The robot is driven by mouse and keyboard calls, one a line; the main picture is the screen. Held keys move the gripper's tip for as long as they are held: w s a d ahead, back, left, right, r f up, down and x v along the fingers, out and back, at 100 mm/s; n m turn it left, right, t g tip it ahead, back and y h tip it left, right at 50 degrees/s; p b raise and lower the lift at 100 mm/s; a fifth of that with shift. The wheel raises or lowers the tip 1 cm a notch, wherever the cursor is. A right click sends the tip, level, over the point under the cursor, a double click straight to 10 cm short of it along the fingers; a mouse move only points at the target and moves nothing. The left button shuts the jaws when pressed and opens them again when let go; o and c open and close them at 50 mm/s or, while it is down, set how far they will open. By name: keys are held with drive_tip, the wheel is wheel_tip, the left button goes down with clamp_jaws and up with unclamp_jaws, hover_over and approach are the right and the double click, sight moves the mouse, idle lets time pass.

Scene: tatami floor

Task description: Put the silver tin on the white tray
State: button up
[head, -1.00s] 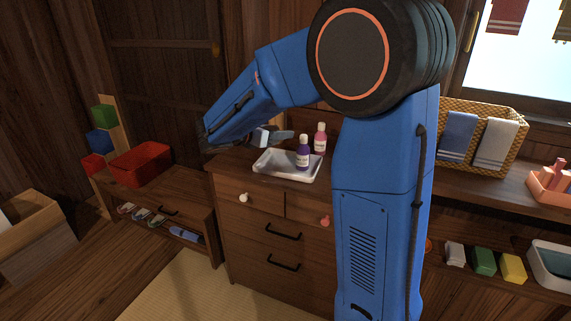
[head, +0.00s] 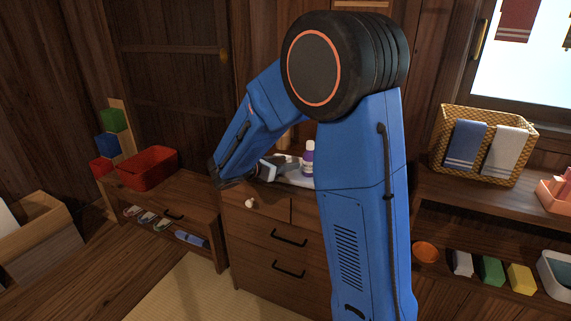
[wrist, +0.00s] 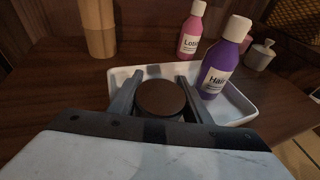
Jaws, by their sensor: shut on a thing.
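My gripper (wrist: 160,80) is shut on the silver tin (wrist: 161,97), which shows in the wrist view as a short round thing with a brown-looking top between the two fingers. The white tray (wrist: 246,110) lies around and under it on the dresser top. The tin is over the near-left part of the tray. I cannot tell whether it touches the tray floor. In the head view my gripper (head: 272,168) is low at the tray's left side, the tray (head: 300,181) is partly hidden by my arm, and the tin is not clearly visible.
A purple bottle (wrist: 222,62) stands in the right part of the tray, close to my right finger. A pink bottle (wrist: 191,35) stands at the tray's back. A wooden cylinder (wrist: 97,28) is behind left, and a small pale jar (wrist: 261,55) is at right.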

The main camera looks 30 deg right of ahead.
drive_tip(key=shift+f, duration=0.1)
drive_tip(key=o, duration=1.1)
drive_tip(key=v, duration=1.2)
drive_tip(key=shift+a, duration=0.1)
